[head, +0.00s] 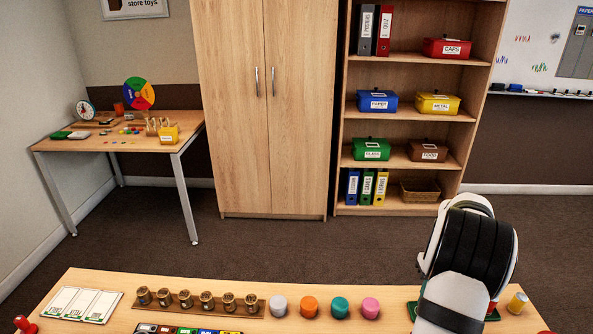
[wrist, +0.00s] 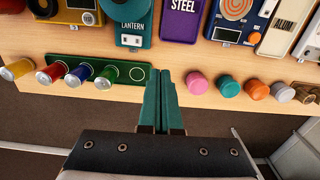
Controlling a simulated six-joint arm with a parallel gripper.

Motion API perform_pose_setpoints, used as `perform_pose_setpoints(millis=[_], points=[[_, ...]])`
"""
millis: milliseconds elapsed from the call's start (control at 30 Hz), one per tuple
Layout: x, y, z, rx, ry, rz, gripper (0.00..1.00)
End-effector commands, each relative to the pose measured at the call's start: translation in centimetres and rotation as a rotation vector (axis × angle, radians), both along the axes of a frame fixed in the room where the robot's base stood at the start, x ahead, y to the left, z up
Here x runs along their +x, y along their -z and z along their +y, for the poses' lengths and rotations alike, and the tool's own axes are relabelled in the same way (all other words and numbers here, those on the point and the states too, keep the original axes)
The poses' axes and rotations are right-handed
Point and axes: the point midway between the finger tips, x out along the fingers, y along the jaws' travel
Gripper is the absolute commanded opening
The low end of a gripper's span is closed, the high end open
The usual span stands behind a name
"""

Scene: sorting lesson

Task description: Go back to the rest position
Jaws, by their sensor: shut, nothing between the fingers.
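My gripper (wrist: 164,82) shows in the wrist view with its two teal fingers pressed together and nothing between them. Its tips are near the table edge, between a green tray (wrist: 119,82) on the left and a row of coloured caps on the right. In the head view my arm covers the right end of the table, and the fingers cannot be made out there.
Red, blue and green cans stand on the tray; a yellow can (wrist: 15,70) is beside it. Pink (wrist: 197,82), teal (wrist: 228,86), orange (wrist: 256,89) and grey (head: 278,306) caps form a row. A jar rack (head: 212,310) and several devices also occupy the table (head: 95,276).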

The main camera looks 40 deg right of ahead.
Motion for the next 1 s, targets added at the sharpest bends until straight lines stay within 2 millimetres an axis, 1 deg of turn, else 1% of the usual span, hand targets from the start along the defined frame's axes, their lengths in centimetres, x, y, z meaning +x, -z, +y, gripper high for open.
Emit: perform_pose_setpoints(millis=[33, 67, 100, 167, 200, 233, 267, 300, 333, 367, 400, 467, 500, 600, 700, 1000], points=[[3.5, -2.1, 2.9, -0.002, -0.033, -0.009, 0.00], [5.5, -3.3, 5.2, 0.003, -0.046, -0.014, 0.00], [7.9, -4.9, 8.6, 0.009, -0.064, -0.019, 0.00], [10.6, -7.0, 14.1, 0.022, -0.088, -0.027, 0.00], [11.8, -8.2, 18.0, 0.033, -0.107, -0.032, 0.00], [12.3, -9.0, 21.2, 0.042, -0.122, -0.034, 0.00], [12.6, -9.7, 24.3, 0.050, -0.136, -0.035, 0.00], [12.4, -10.5, 28.5, 0.063, -0.158, -0.036, 0.00], [11.8, -10.9, 31.5, 0.072, -0.175, -0.036, 0.00], [11.0, -11.1, 34.4, 0.083, -0.189, -0.034, 0.00], [9.5, -11.3, 37.7, 0.097, -0.209, -0.031, 0.00], [6.8, -11.1, 41.8, 0.117, -0.234, -0.021, 0.00], [5.1, -10.9, 43.7, 0.127, -0.249, -0.016, 0.00], [1.6, -10.0, 46.5, 0.145, -0.273, 0.001, 0.00], [0.2, -9.6, 47.3, 0.152, -0.279, 0.009, 0.00], [0.1, -9.6, 47.4, 0.153, -0.277, 0.011, 0.00]])
